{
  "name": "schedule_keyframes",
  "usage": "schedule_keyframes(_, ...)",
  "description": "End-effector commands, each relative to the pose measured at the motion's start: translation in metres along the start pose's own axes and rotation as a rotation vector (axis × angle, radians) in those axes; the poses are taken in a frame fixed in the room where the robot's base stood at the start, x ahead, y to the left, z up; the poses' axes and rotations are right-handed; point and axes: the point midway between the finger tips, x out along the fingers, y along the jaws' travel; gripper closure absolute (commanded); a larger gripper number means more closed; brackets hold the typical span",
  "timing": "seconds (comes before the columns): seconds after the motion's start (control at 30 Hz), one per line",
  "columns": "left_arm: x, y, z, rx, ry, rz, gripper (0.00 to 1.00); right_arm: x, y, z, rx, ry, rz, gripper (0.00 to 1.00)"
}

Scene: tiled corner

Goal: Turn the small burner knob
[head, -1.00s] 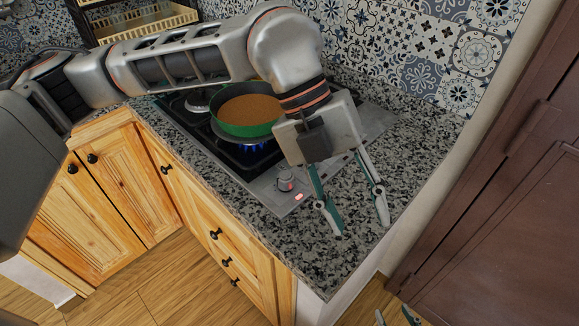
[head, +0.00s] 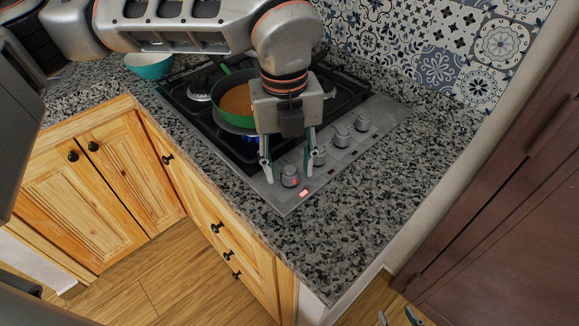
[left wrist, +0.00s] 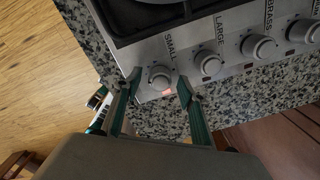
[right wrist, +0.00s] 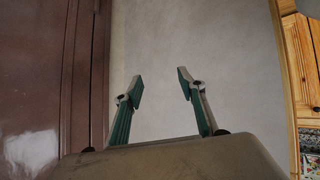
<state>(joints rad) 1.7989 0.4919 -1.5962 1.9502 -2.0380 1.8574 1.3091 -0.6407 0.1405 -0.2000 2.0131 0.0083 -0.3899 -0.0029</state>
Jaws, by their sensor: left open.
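The small burner knob (head: 290,176) is the nearest in a row on the steel stove panel. In the left wrist view the knob (left wrist: 160,76) sits below the printed word SMALL, with a red light beside it. My left gripper (head: 287,178) is open, its fingers on either side of this knob. In the left wrist view its fingertips (left wrist: 157,80) straddle the knob with gaps; contact is not visible. My right gripper (right wrist: 158,85) is open and empty, facing a pale wall; its tips also show at the bottom of the head view (head: 400,318).
A green pan (head: 236,105) with brown contents stands over a blue flame on the stove. More knobs (head: 341,136) follow to the right. A teal bowl (head: 149,65) is at the back left. Granite counter (head: 400,190) is clear right of the stove; a brown door (head: 500,220) stands beyond.

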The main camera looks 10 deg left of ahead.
Motion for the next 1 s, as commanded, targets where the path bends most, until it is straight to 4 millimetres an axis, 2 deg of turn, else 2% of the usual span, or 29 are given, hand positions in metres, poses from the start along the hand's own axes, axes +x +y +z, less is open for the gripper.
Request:
schedule_keyframes(0.13,0.009,0.000,-0.001,0.001,0.001,0.000,0.59,0.001,0.001,-0.002,-0.001,0.003,0.001,0.60)
schedule_keyframes(0.4,0.010,0.000,-0.001,0.001,0.001,-0.001,0.59,0.004,0.004,-0.011,-0.004,0.019,0.006,0.60)
schedule_keyframes(0.53,0.010,0.000,-0.001,0.001,0.001,-0.001,0.93,0.005,0.005,-0.013,-0.005,0.023,0.008,0.60)
schedule_keyframes(0.57,0.010,0.000,-0.001,0.001,0.001,-0.001,0.98,0.005,0.005,-0.013,-0.005,0.023,0.008,0.60)
schedule_keyframes(1.0,0.009,0.000,-0.001,0.063,0.002,-0.001,0.97,0.001,0.003,-0.009,-0.002,0.013,0.004,0.60)
